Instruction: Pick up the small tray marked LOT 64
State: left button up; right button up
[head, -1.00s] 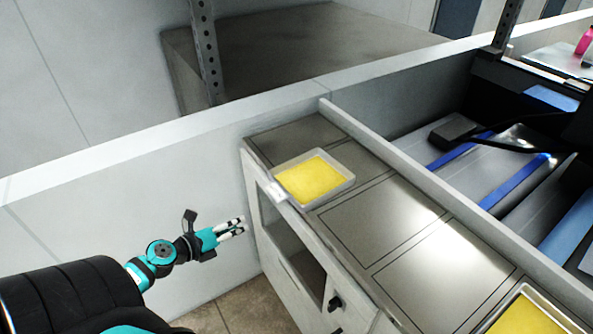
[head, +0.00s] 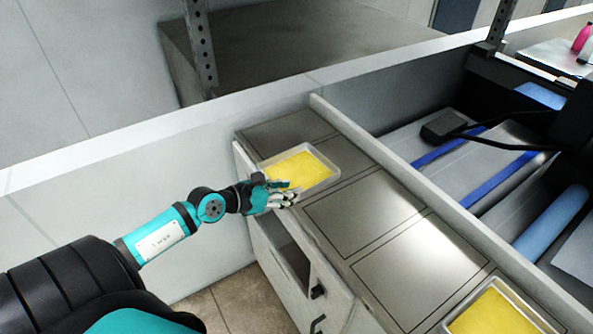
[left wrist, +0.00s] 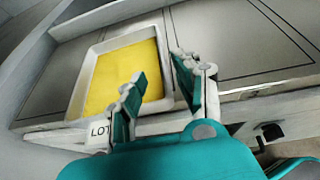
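A small shallow pale tray (head: 325,158) with a yellow filling sits on the far end of the grey counter. In the left wrist view the tray (left wrist: 82,85) has a white label (left wrist: 99,130) at its near edge; only "LOT" reads, and my finger hides the rest. My left gripper (head: 283,192) is at the tray's near side and covers that part in the head view. In the left wrist view the gripper (left wrist: 158,68) is open, one finger over the yellow filling and the other beside the right wall. I cannot tell whether they touch. My right gripper is not in view.
A second yellow-filled tray (head: 500,312) sits at the counter's near end. The counter (head: 365,218) between the trays is clear, with outlined rectangles. A raised ledge (head: 400,180) separates it from the machine with blue strips. An opening and dark handles (head: 318,291) are on the counter's front.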

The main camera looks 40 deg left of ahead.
aim_at(311, 187)
pick_arm(q)
jog(key=x, duration=0.3)
jog(key=shift+w+d+p, duration=0.2)
jog(key=shift+w+p, duration=0.25)
jog(key=x, duration=0.4)
jog(key=shift+w+d+f+p, duration=0.2)
jog(key=shift+f+p, duration=0.1)
jog(key=shift+p, duration=0.1)
jog(key=shift+s, duration=0.1)
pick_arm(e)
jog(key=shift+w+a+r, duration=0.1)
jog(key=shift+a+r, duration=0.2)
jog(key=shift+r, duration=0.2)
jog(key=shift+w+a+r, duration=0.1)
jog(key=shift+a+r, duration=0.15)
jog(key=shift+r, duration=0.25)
pick_arm(q)
grip_shut()
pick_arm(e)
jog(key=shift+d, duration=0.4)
pick_arm(q)
jog(key=shift+r, duration=0.15)
